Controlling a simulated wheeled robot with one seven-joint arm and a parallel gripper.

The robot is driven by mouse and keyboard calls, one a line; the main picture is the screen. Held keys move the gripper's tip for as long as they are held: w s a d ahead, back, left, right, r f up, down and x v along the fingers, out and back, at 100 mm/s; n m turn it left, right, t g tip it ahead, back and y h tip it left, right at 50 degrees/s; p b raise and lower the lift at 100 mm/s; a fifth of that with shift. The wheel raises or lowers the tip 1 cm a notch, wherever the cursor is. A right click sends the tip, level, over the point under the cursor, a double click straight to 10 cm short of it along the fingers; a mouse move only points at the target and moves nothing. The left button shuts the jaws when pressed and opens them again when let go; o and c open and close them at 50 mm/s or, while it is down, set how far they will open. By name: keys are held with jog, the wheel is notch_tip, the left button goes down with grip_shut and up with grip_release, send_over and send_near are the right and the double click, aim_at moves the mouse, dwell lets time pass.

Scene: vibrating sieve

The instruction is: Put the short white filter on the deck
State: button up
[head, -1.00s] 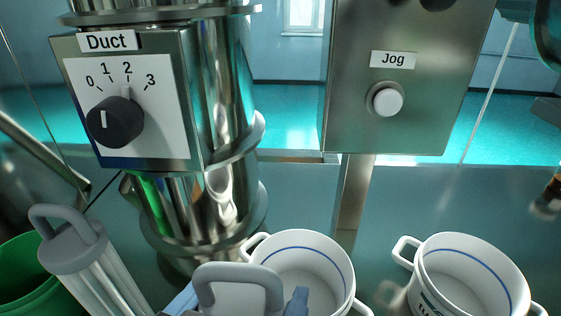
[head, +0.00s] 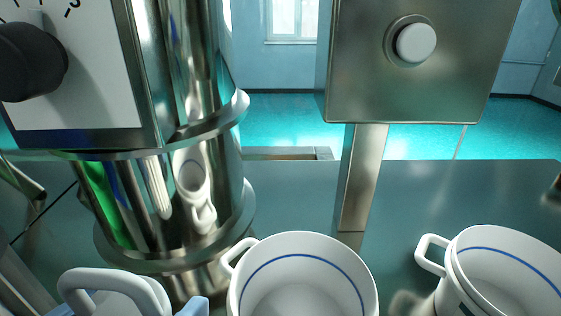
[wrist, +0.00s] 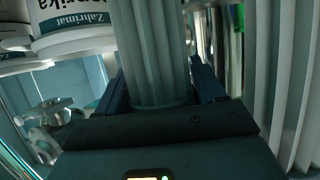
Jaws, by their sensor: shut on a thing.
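A pale pleated filter with a looped grey handle (head: 115,288) is at the lower left of the head view, its body cut off by the picture edge. In the wrist view its ribbed body (wrist: 150,45) stands between the dark blue fingers of my gripper (wrist: 158,82), which is shut on it. Its full length is hidden, so I cannot tell from its length whether it is the short one. A second pleated filter (wrist: 275,75) stands close by on the right in the wrist view. I cannot make out the deck in either view.
A steel column (head: 185,215) with a dial box (head: 95,95) stands at left. A steel box with a white button (head: 417,43) stands on a post (head: 360,180). Two white pots (head: 303,245) (head: 510,240) stand side by side. Bare counter (head: 290,195) shows behind the pots.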

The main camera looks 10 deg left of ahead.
jog(key=shift+f, duration=2)
jog(key=o, duration=1.1)
jog(key=shift+f, duration=0.1)
jog(key=shift+o, duration=0.2)
jog(key=shift+r, duration=0.25)
jog(key=shift+s, duration=0.4)
jog(key=v, duration=1.1)
jog(key=shift+b, duration=0.45)
